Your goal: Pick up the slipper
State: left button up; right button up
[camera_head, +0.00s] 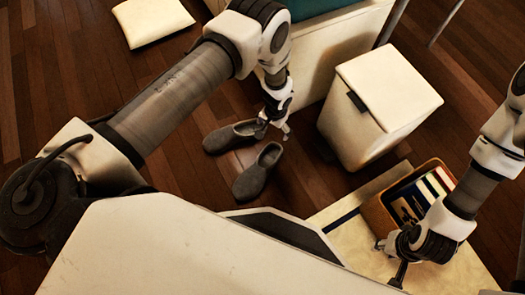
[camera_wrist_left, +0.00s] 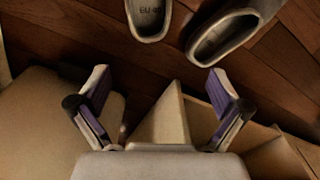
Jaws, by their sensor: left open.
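Two grey slippers lie on the wooden floor in the head view. One slipper (camera_head: 222,140) is farther back, and the other slipper (camera_head: 254,178) is nearer and to the right. My left gripper (camera_head: 273,128) is beside their right ends, above the floor; its exact height is unclear. In the left wrist view the left gripper (camera_wrist_left: 160,84) is open with nothing between its fingers. One slipper (camera_wrist_left: 149,18) and the other slipper (camera_wrist_left: 222,38) show beyond the fingertips, both cut by the top edge. My right gripper (camera_head: 391,262) is by the low pale surface; its fingers are unclear.
A white lidded bin (camera_head: 388,92) stands right of the slippers. A pale furniture block (camera_head: 318,55) is behind them. A brown box (camera_head: 380,215) with books rests on a low pale surface (camera_head: 340,212). A white cushion (camera_head: 152,20) lies at back left. Floor left of the slippers is clear.

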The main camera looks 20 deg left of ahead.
pick_arm(q)
jog(key=b, duration=0.4)
send_over(272, 154)
notch_tip(272, 154, down, 8)
jog(key=shift+d+f, duration=0.2)
jog(key=shift+f, duration=0.05)
notch_tip(272, 154, down, 8)
jog(key=b, duration=0.5)
jog(key=shift+a+r, duration=0.15)
jog(key=shift+r, duration=0.25)
jog(key=c, duration=1.3)
jog(key=shift+c, duration=0.2)
pick_arm(e)
notch_tip(272, 154, down, 12)
pick_arm(q)
jog(key=shift+s, duration=0.1)
pick_arm(e)
jog(key=shift+s, duration=0.1)
